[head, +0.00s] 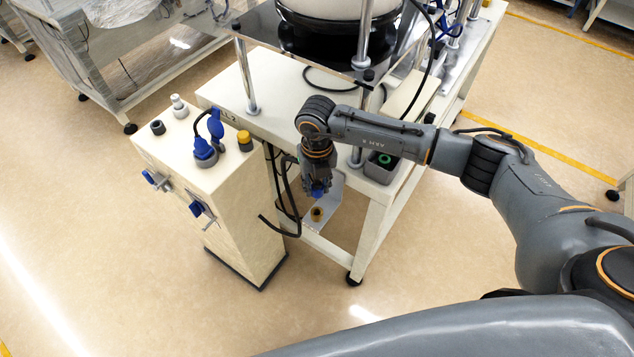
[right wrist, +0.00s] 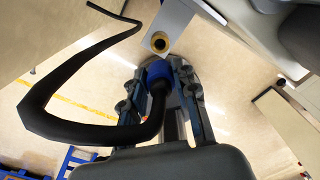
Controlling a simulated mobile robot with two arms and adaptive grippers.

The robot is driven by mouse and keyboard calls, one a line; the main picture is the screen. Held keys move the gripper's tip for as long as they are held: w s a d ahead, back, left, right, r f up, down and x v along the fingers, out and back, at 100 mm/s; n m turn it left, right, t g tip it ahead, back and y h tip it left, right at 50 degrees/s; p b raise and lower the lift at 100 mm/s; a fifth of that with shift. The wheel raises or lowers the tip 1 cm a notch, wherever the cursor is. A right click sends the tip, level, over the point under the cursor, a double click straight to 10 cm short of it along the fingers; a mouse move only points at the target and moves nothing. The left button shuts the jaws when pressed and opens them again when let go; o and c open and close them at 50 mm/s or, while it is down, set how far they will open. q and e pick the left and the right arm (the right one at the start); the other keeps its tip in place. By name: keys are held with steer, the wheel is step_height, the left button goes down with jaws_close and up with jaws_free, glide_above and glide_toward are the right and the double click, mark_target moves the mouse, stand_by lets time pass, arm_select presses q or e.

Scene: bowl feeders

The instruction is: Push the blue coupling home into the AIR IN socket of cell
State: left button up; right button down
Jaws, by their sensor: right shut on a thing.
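My right gripper (head: 317,190) points down beside the cream table and is shut on the blue coupling (head: 319,187). The right wrist view shows the coupling (right wrist: 158,70) between the fingers, with a thick black hose (right wrist: 40,110) curving away from it to the left. A brass-coloured round socket (right wrist: 159,42) sits on a pale metal bracket just ahead of the coupling. In the head view this socket (head: 317,214) lies a little below the gripper, apart from the coupling. Any label on the socket is unreadable. My left gripper is not in view.
A cream cabinet (head: 235,190) with blue plugs (head: 205,150), a yellow cap (head: 245,140) and blue-handled valves stands left of the gripper. The bowl feeder table (head: 285,110) is behind. A grey box (head: 381,168) with a green ring sits under my arm. Black hoses hang beside the bracket.

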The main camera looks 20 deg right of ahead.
steer(key=shift+f+b, duration=2.35)
steer(key=shift+f, duration=0.95)
steer(key=shift+w, duration=0.15)
steer(key=shift+f+b, duration=1.3)
steer(key=shift+f, duration=0.15)
steer(key=c, duration=0.7)
jaws_free()
steer(key=shift+c, duration=0.2)
steer(key=shift+r, duration=0.1)
steer(key=shift+r+p, duration=2.65)
steer(key=shift+r, duration=0.95)
